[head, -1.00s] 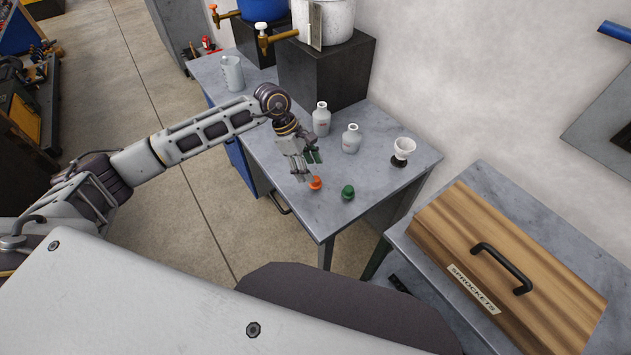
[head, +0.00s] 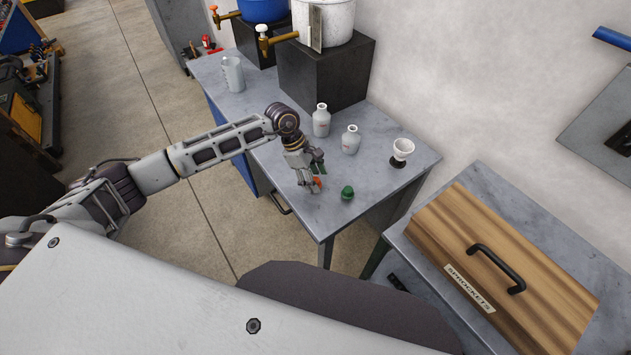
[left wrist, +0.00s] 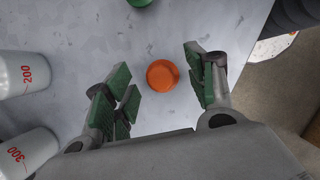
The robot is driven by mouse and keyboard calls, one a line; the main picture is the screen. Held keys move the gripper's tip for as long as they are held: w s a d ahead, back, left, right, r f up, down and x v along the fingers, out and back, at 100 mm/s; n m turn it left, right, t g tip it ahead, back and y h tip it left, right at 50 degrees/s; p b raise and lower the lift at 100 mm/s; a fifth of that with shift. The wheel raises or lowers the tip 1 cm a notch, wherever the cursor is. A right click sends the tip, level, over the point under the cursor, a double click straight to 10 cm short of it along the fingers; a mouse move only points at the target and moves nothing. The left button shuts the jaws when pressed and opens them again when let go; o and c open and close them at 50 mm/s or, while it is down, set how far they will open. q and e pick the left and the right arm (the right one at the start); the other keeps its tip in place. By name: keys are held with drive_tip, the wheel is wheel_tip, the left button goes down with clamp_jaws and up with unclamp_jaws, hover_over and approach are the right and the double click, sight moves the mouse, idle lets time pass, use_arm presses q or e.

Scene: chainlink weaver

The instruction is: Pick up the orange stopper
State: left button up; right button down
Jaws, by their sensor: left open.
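The orange stopper (left wrist: 162,75) stands on the grey table top. In the left wrist view it lies between the two green-padded fingers of my left gripper (left wrist: 160,92), with a gap on each side. My left gripper is open and empty. In the head view the fingers of the left gripper (head: 314,181) are around the orange stopper (head: 317,185), which is partly hidden by them. A green stopper (head: 347,193) stands a little to the right on the same table; its edge also shows at the top of the left wrist view (left wrist: 139,2). My right gripper is not in view.
Two grey bottles (head: 321,120) (head: 350,140) stand behind the gripper; two marked containers show left in the wrist view (left wrist: 22,73). The table's front corner (head: 320,240) is close by.

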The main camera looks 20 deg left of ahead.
sight(315, 179)
use_arm(q)
drive_tip(key=shift+d+f, duration=0.25)
drive_tip(key=shift+f, duration=0.35)
drive_tip(key=shift+c, duration=0.4)
drive_tip(key=c, duration=0.8)
drive_tip(key=shift+o, duration=0.2)
drive_tip(key=shift+r, duration=0.15)
drive_tip(key=shift+r+b, duration=0.9)
drive_tip(key=shift+r, duration=4)
